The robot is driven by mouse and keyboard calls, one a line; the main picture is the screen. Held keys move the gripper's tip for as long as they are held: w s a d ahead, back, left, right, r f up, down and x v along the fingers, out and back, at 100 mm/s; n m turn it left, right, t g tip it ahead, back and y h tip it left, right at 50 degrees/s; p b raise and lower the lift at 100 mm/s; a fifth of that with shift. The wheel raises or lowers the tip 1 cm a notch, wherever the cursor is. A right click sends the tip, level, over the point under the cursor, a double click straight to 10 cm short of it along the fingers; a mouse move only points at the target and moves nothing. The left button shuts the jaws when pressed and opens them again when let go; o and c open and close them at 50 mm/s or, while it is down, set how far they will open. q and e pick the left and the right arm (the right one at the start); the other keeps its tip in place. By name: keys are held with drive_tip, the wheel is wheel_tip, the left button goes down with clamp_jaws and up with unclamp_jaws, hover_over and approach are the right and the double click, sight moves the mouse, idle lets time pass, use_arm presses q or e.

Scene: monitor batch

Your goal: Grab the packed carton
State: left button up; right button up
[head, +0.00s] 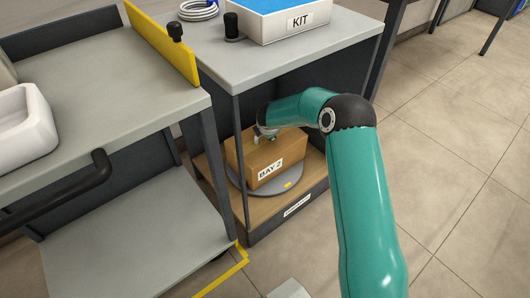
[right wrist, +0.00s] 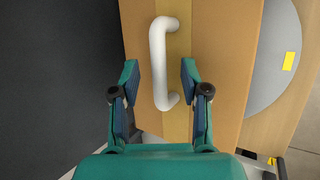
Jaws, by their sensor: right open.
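The packed carton (head: 268,159) is a brown box with a "BAY 2" label, standing on a grey round plate (head: 293,185) in the lower shelf of a workbench. In the right wrist view the carton (right wrist: 222,70) shows tape and a white handle (right wrist: 157,62) on its top. My right gripper (head: 262,138) reaches in over the carton. In the right wrist view my right gripper (right wrist: 159,75) is open, with one finger on each side of the handle's lower part, apart from it. My left gripper is not in view.
A grey benchtop (head: 290,55) is above the carton, with a "KIT" box (head: 285,22) on it. A bench post (head: 241,160) stands just left of the carton. A grey cart (head: 110,90) with a yellow board (head: 160,42) is at left. Tiled floor at right is clear.

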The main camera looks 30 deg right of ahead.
clamp_jaws()
idle(0.3)
drive_tip(key=shift+r, duration=0.15)
drive_tip(key=shift+r, duration=0.15)
